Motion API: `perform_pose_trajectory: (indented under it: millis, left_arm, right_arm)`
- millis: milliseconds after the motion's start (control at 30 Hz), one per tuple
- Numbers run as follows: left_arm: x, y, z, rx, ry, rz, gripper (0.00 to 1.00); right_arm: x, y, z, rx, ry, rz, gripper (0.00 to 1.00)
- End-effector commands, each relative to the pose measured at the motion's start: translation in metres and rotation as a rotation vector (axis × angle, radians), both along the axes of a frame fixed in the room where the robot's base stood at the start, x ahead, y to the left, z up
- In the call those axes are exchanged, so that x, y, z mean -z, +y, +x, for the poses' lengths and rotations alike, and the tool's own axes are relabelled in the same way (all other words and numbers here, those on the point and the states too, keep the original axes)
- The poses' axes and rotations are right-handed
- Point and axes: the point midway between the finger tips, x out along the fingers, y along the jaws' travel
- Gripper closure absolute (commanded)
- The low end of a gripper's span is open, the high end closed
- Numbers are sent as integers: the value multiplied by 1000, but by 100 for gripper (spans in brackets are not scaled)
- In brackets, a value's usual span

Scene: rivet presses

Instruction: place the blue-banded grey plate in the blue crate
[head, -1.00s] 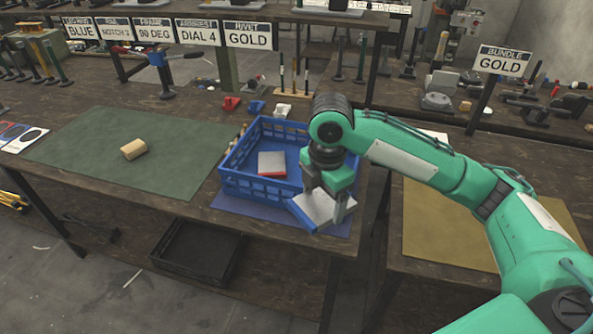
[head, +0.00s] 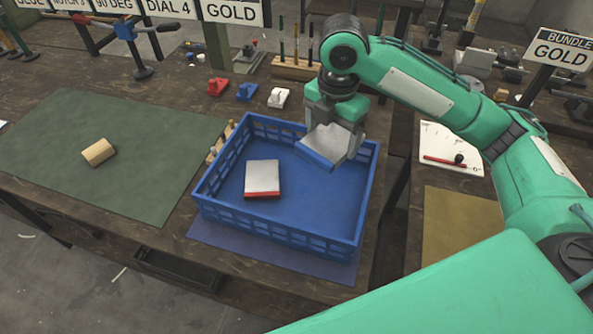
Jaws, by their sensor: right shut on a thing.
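The blue-banded grey plate (head: 328,146) is in the grip of my right gripper (head: 338,122), which is shut on it. The plate is tilted, its blue band on the lower edge, and appears above the right back part of the blue crate (head: 361,205). The crate stands on a blue mat on the bench. Inside it, on the left, lies a grey plate with a red band (head: 262,178). The right half of the crate floor is bare. My left gripper is out of view.
A green mat (head: 130,190) with a wooden block (head: 98,152) lies left of the crate. Red, blue and white small pieces (head: 278,97) sit behind it. A white sheet with a red pen (head: 450,150) and a tan mat (head: 460,240) lie to the right.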

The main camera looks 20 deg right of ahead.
Motion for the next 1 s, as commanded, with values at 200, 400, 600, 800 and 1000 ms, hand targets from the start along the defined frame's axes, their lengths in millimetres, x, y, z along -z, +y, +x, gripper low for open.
perform_pose_trajectory:
  millis: [200, 400, 600, 800, 1000]
  left_arm:
    - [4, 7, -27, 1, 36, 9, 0]
    - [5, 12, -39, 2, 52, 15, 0]
    - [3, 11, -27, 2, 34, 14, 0]
    - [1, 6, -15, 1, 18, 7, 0]
    - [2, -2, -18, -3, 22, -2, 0]
  right_arm:
    - [28, 0, -1, 2, 4, 0, 62]
    - [78, 0, -1, 1, 4, -1, 62]
    - [126, 0, -1, 0, 4, 0, 62]
    - [153, 0, -1, 1, 0, 0, 62]
    - [165, 0, -1, 0, 0, 0, 62]
